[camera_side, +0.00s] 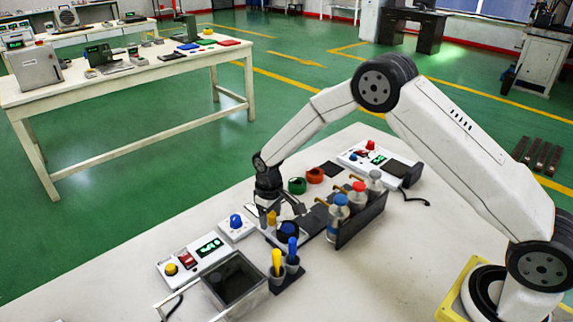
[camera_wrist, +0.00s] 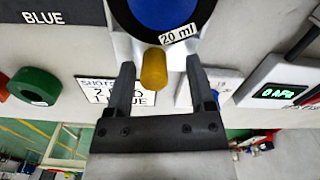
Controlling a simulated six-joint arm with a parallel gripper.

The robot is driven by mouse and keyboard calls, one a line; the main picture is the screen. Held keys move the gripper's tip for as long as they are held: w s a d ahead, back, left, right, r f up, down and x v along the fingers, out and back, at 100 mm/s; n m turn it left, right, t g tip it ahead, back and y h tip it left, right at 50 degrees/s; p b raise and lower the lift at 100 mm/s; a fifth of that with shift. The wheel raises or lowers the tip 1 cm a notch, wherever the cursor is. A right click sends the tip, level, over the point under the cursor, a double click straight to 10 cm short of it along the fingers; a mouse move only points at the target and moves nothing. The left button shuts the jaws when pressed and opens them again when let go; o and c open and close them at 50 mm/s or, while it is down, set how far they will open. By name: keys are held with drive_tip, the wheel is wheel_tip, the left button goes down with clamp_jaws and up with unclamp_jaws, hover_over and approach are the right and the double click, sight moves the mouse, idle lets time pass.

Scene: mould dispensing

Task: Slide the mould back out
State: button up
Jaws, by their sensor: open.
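The mould (camera_wrist: 165,12) is a dark round dish with blue inside and a "20 ml" label on its front. It sits at the top of the wrist view and also shows in the side view (camera_side: 288,230). A yellow peg-like handle (camera_wrist: 154,68) stands out from its near side. My gripper (camera_wrist: 160,80) is open, with one finger on each side of the yellow handle and a visible gap to each. In the side view my gripper (camera_side: 268,212) points down beside the mould. Whether the fingers touch anything below is hidden.
A rack (camera_side: 362,221) of capped bottles stands right of the mould. A white box with a blue button (camera_side: 236,227) and a display unit (camera_side: 195,262) lie left.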

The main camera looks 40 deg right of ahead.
drive_tip(key=shift+r, duration=0.15)
drive_tip(key=shift+r, duration=3.75)
drive_tip(key=shift+s+r, duration=0.1)
drive_tip(key=shift+s+d+r, duration=0.1)
drive_tip(key=shift+s+r, duration=0.05)
drive_tip(key=shift+s, duration=0.05)
drive_tip(key=s+d+r+m+t, duration=0.1)
drive_tip(key=s+d+r, duration=0.1)
drive_tip(key=s, duration=0.9)
drive_tip(key=s+d+r+m+t, duration=0.1)
drive_tip(key=s+d+r, duration=0.2)
drive_tip(key=s, duration=0.9)
drive_tip(key=shift+d+m+t, duration=0.15)
drive_tip(key=shift+m+t, duration=0.15)
